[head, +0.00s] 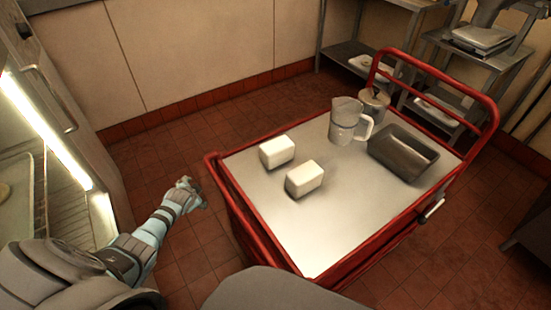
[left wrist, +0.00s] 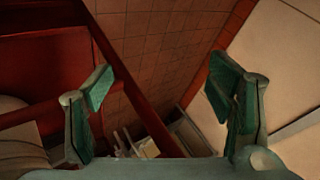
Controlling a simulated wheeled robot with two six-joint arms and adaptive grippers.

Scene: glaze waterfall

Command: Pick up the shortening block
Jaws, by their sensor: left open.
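Two white blocks lie side by side on the cart top in the head view: one further back (head: 277,151) and one nearer (head: 305,179). They look alike, and I cannot tell which is the shortening block. My left gripper (head: 192,190) is left of the cart, outside its red rail and apart from both blocks. In the left wrist view, its two green-padded fingers (left wrist: 162,92) are wide apart with nothing between them. My right gripper is not in view.
The red-railed cart (head: 345,222) also carries a clear measuring jug (head: 343,128), a metal canister (head: 374,104) and a dark loaf pan (head: 403,153). Its near top is clear. A lit glass-fronted cabinet (head: 52,125) stands at left. Metal shelves (head: 352,50) stand behind.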

